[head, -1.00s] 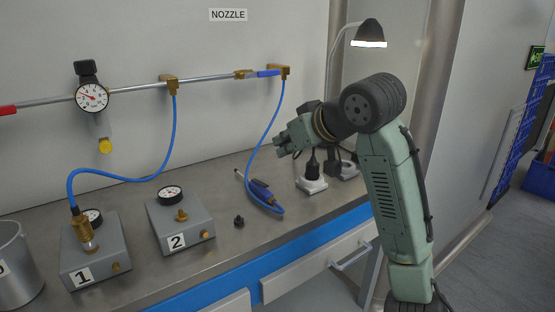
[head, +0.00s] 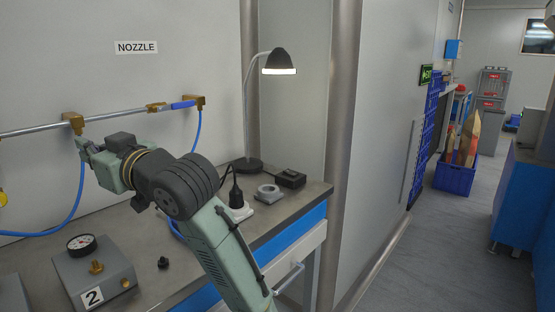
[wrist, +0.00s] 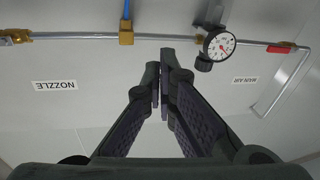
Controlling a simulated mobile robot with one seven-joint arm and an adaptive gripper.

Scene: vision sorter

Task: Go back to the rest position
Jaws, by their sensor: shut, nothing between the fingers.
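My gripper (head: 84,148) hangs above the bench at the left of the head view, pointing left. In that view it overlaps the wall area just below a brass pipe fitting (head: 73,123); I cannot tell the distance between them. In the wrist view, the two dark fingers (wrist: 160,78) meet at their tips with nothing between them. My arm crosses the head view from the gripper down to the bottom edge and hides part of the bench.
The steel bench (head: 142,222) carries grey box 2 (head: 72,273), a small black knob (head: 163,263) and a desk lamp (head: 279,61). The wall pipe (head: 32,130) has a blue hose. A pressure gauge (wrist: 221,46) shows in the wrist view.

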